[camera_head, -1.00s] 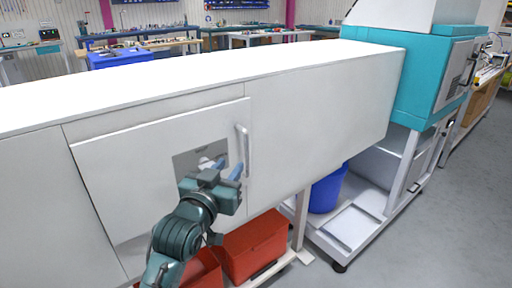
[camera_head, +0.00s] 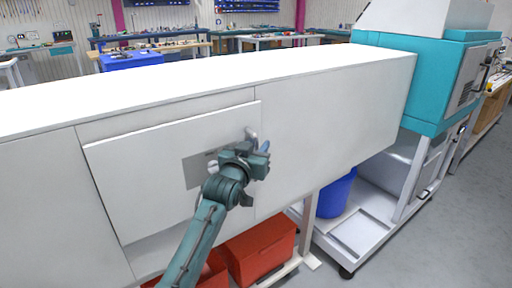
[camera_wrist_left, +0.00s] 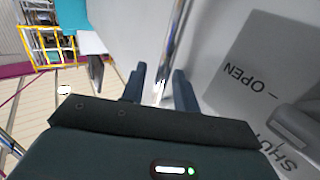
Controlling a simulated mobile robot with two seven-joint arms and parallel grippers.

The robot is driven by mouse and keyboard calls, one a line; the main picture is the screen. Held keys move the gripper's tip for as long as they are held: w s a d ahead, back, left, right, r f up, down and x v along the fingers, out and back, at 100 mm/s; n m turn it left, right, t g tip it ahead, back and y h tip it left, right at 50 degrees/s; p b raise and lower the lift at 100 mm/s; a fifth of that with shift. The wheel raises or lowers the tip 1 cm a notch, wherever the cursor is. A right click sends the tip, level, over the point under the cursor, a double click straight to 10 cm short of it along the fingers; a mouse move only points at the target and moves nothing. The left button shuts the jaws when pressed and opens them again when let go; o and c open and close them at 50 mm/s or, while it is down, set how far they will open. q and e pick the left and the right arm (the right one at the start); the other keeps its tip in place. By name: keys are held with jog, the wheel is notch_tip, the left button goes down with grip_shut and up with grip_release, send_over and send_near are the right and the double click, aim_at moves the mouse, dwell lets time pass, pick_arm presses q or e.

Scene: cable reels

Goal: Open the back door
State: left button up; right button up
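The back door (camera_head: 150,170) is a white panel on the front of the long white cabinet, with a grey label (camera_head: 196,168) and an upright metal handle (camera_head: 250,134) near its right edge. Its outline sits slightly off the opening's edges, so it looks a little proud of the front. My left gripper (camera_head: 264,151) is at the handle and hides its lower part. In the left wrist view the handle bar (camera_wrist_left: 175,45) runs between the two spread fingers (camera_wrist_left: 159,88); I see no clear grip on it. My right gripper is not in view.
The label in the left wrist view reads OPEN and SHUT, beside a grey knob-like part (camera_wrist_left: 295,125). Red bins (camera_head: 262,248) and a blue bin (camera_head: 335,193) stand below the cabinet. A teal machine (camera_head: 430,80) adjoins its right end. Floor at right is clear.

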pick_arm(q)
jog(key=shift+c, duration=0.5)
grip_shut()
